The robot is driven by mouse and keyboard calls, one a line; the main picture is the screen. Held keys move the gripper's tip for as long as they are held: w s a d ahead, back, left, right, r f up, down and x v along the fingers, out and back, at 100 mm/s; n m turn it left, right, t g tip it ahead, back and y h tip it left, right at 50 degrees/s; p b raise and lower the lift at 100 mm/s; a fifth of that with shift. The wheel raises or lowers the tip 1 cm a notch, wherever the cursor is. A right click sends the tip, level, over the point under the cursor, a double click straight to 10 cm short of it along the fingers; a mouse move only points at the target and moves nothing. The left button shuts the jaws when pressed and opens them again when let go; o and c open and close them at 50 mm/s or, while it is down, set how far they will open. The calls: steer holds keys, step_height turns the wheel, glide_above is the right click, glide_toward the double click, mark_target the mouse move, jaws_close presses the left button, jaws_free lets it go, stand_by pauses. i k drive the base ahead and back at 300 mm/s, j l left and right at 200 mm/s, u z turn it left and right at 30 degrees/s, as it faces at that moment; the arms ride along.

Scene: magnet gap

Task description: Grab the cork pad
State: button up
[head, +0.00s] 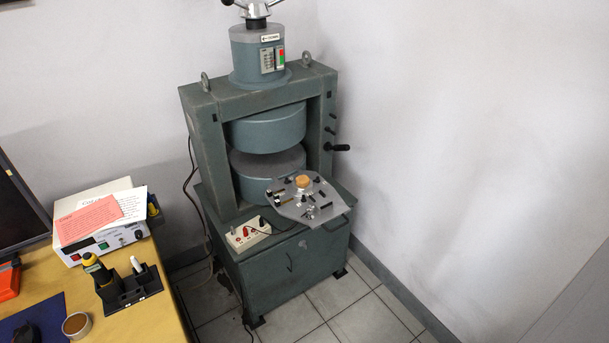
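A tan, cork-coloured round pad (302,181) rests on a grey metal plate (325,212) among several small dark and metal parts. The plate sits at the front of the large green-grey magnet (267,125), just below and in front of its gap. A small round cup or tin (86,331) with a brown top stands on the wooden desk at lower left; I cannot tell what its brown part is made of. My gripper is not in view.
The magnet stands on a green-grey cabinet (300,270) with a small switch box (248,235) on its ledge. The desk (150,318) holds a white instrument (103,238) with papers and a dark tool holder (130,288). Tiled floor (368,322) is clear at front right.

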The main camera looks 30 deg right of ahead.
mark_target(303, 181)
steer(key=i+l+z, duration=0.15)
steer(key=i+l, duration=0.15)
steer(key=i+l+z, duration=0.15)
steer(key=i, duration=0.4)
steer(key=i+l+z, duration=0.1)
steer(key=l, duration=0.25)
steer(key=i+l+z, duration=0.1)
steer(key=i+l, duration=0.2)
